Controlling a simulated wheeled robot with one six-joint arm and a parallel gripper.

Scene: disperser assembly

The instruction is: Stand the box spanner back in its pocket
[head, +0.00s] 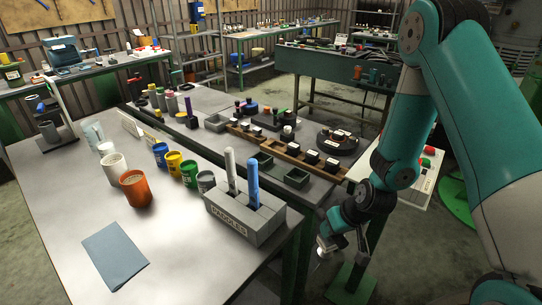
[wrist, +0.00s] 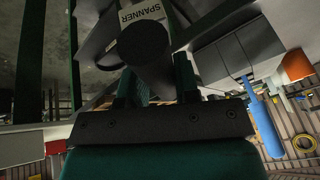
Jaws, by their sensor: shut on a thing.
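My gripper (head: 326,244) hangs off the right edge of the front table in the head view. In the wrist view its two green fingers (wrist: 156,82) reach up from the dark palm and are closed on the box spanner (wrist: 143,43), which shows as a dark round end between and beyond the fingertips. Behind it is a grey surface with a white label reading SPANNER (wrist: 140,13), apparently the pocket's holder. The dark end overlaps the label's lower edge; I cannot tell whether it touches the holder. The pocket's opening is hidden. No pocket is clear in the head view.
A grey PADDLES block (head: 246,215) with a white and a blue paddle stands near the table corner, left of my gripper. Several cups, including an orange one (head: 135,188), stand farther left. A blue sheet (head: 114,256) lies in front. Two green trays (head: 296,177) sit behind the block.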

